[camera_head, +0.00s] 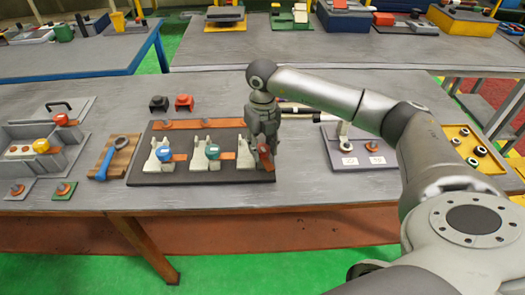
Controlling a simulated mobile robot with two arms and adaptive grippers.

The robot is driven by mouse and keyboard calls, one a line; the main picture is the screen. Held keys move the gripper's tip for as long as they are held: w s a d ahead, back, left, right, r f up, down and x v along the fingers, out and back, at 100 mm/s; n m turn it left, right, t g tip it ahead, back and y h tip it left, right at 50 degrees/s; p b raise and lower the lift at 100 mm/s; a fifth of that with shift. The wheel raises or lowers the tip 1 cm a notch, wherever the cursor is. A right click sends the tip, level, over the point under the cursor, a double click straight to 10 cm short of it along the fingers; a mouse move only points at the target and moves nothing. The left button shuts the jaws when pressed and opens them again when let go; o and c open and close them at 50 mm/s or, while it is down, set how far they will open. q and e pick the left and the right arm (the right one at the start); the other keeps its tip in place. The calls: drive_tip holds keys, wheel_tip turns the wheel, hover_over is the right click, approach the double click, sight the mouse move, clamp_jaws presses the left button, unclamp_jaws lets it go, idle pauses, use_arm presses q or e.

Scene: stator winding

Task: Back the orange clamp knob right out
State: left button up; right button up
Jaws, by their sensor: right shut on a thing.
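A dark board (200,176) on the table carries three pale clamps in a row. The left clamp has a blue knob (165,155), and the middle one has a teal knob (212,152). The right clamp (245,155) has a red-orange knob (264,156), which I take as the orange clamp knob. My right gripper (264,146) points down from above and is shut on this knob, hiding its upper part. The knob's thread is too small to make out. My left gripper is not in view.
A grey fixture (74,140) with a yellow knob stands at the left. A blue wrench-like tool (108,156) lies on a wooden block. Black and red small parts (184,102) sit behind the board. A grey plate (350,160) and a yellow tray (460,132) are at the right.

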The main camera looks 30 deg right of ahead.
drive_tip(key=n+b, duration=0.1)
drive_tip(key=n, duration=0.1)
drive_tip(key=n+b, duration=0.1)
drive_tip(key=shift+f+n, duration=0.2)
drive_tip(key=shift+n, duration=0.2)
drive_tip(key=n+b, duration=0.2)
drive_tip(key=n, duration=0.1)
drive_tip(key=shift+n, duration=0.3)
drive_tip(key=n+b, duration=0.1)
drive_tip(key=n, duration=0.2)
drive_tip(key=shift+s+n+b, duration=0.1)
drive_tip(key=shift+n+b, duration=0.55)
drive_tip(key=shift+n, duration=0.65)
drive_tip(key=shift+a, duration=0.1)
drive_tip(key=o, duration=1)
drive_tip(key=shift+o, duration=0.2)
drive_tip(key=shift+r, duration=0.2)
